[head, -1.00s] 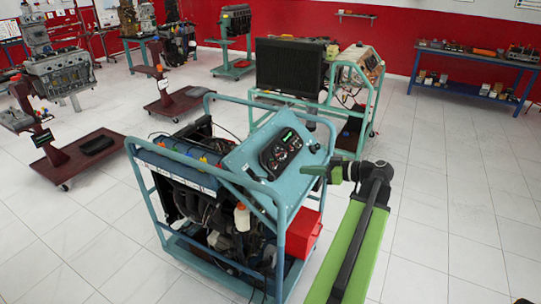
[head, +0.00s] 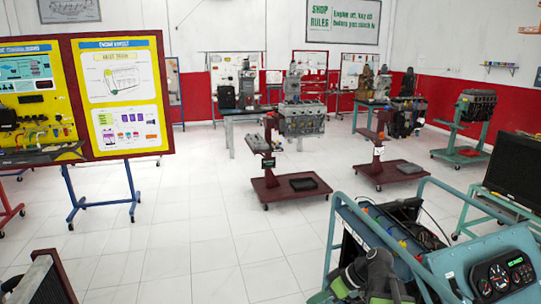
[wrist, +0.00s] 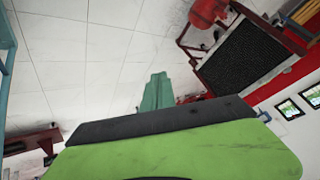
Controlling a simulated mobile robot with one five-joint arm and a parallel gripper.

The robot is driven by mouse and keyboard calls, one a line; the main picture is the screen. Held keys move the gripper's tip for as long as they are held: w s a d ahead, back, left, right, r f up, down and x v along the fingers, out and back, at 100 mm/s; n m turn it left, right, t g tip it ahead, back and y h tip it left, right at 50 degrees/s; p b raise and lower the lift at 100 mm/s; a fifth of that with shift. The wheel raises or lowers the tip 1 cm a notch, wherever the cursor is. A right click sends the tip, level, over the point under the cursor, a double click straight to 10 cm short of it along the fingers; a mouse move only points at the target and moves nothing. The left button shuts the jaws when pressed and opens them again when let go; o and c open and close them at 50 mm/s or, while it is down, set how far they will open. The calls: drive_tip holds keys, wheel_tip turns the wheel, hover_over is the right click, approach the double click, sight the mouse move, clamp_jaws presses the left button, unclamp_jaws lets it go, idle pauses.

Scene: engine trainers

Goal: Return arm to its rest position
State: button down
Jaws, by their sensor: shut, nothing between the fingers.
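My gripper (wrist: 157,90) shows in the wrist view as a narrow green shape, its fingers together with nothing between them. Black and bright green parts of my own arm fill the bottom of that view. In the head view, my dark arm end and green gripper (head: 338,289) are at the bottom edge, in front of the teal engine trainer (head: 350,245). The arm end overlaps the trainer's frame in the picture; I cannot tell the gap between them. The rest of my arm is cut off by the lower edge.
The trainer's gauge panel (head: 500,275) is at lower right. Two dark red wheeled stands (head: 290,192) (head: 390,175) are farther back. A yellow display board (head: 118,95) stands at left. A dark radiator-like object (head: 42,280) is at lower left. White floor (head: 180,235) between is clear.

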drive_tip(key=s+a+f+m+g+h, duration=0.2)
drive_tip(key=s+a+f+h, duration=0.2)
drive_tip(key=a+f, duration=0.15)
drive_tip(key=d+m+h, duration=0.4)
drive_tip(key=d+m, duration=0.3)
drive_tip(key=shift+s+f+m, duration=0.2)
drive_tip(key=shift+f+m, duration=0.15)
drive_tip(key=shift+m, duration=0.05)
idle(0.4)
